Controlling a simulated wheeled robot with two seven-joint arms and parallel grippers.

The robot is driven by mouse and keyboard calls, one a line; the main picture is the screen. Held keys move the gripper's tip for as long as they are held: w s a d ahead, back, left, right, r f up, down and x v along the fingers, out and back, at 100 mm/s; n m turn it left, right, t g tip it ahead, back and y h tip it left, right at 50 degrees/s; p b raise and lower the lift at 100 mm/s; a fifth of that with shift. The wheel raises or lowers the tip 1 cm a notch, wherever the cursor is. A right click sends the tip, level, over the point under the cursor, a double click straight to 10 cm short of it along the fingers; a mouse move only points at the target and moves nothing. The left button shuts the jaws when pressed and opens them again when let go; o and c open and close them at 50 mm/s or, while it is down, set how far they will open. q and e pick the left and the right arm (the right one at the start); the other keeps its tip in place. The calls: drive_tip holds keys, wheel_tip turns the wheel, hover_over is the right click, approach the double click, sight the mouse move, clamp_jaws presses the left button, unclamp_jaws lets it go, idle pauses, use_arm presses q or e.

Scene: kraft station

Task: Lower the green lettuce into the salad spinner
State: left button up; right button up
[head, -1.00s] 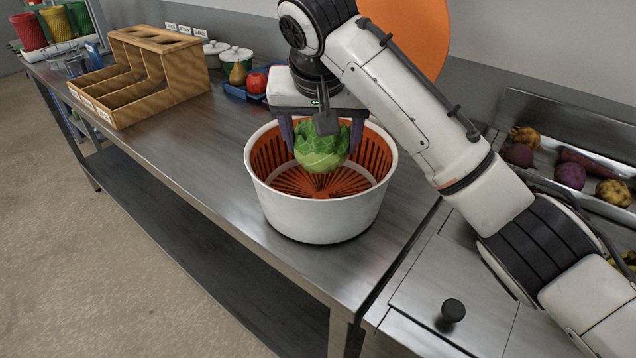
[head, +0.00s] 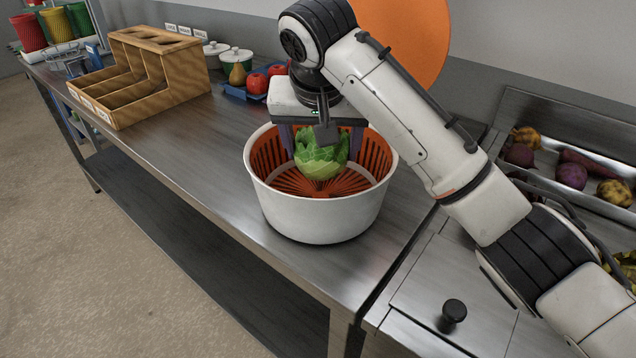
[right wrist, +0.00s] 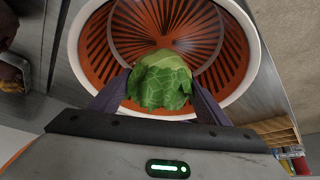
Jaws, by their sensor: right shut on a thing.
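The salad spinner is a white bowl (head: 315,217) with an orange slotted basket (head: 362,182) inside, standing open on the steel counter. The green lettuce (head: 320,160) is inside the bowl's opening, over the basket. My right gripper (head: 321,140) comes from above and is shut on the lettuce, one finger at each side. In the right wrist view the lettuce (right wrist: 162,82) sits between the fingers, in front of the orange basket (right wrist: 160,28). I cannot tell whether its underside touches the basket floor. My left gripper is not in view.
A wooden divided box (head: 145,75) stands at the back left. A blue tray (head: 236,91) with a pear and red fruit lies behind the spinner. A metal tray of vegetables (head: 590,200) is at right. The counter left of the spinner is clear.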

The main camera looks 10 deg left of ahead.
drive_tip(key=shift+f+b, duration=0.5)
drive_tip(key=shift+f, duration=1.2)
idle(0.7)
idle(0.4)
drive_tip(key=o, duration=1.2)
